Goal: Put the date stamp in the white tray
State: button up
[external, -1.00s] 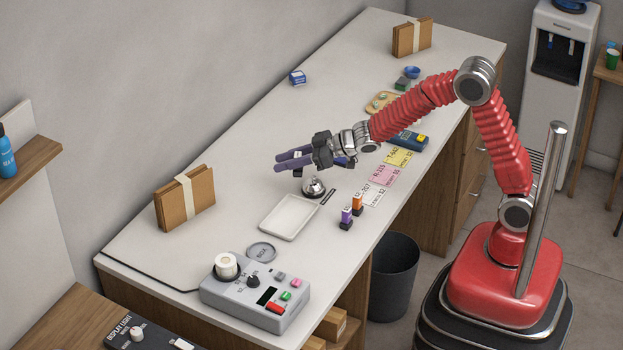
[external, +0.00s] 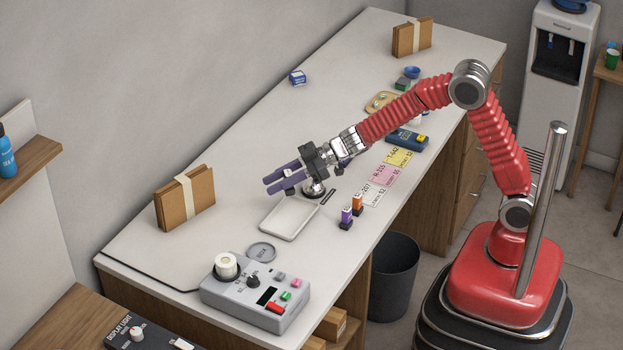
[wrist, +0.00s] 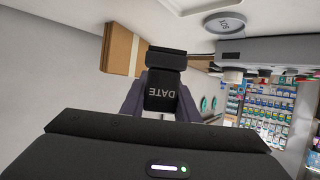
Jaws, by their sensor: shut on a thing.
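The date stamp (wrist: 160,92) is a black block with DATE lettered on it, upside down in the wrist view. My gripper (external: 281,182) has purple fingers and is shut on the stamp, one finger on each side. In the external view the stamp is small and mostly hidden by the fingers. The white tray (external: 289,217) is shallow, rectangular and empty on the counter. My gripper is in the air near the tray's far edge, with its fingers pointing left.
A silver bell (external: 314,190) stands just beyond the tray, close under my gripper. A purple stamp (external: 346,218) and an orange one (external: 357,204) stand right of the tray. A grey disc (external: 261,252) and control box (external: 256,297) are nearer. A brown folder bundle (external: 185,200) stands left.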

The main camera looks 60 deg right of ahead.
jog(key=shift+f, duration=3.15)
jog(key=shift+f, duration=1.85)
jog(key=shift+f, duration=0.1)
jog(key=o, duration=1.1)
jog(key=shift+o, duration=0.2)
jog(key=shift+s+d+r, duration=0.25)
jog(key=shift+d, duration=0.05)
jog(key=v, duration=1.1)
jog(key=shift+s+d, duration=0.1)
jog(key=shift+s, duration=0.05)
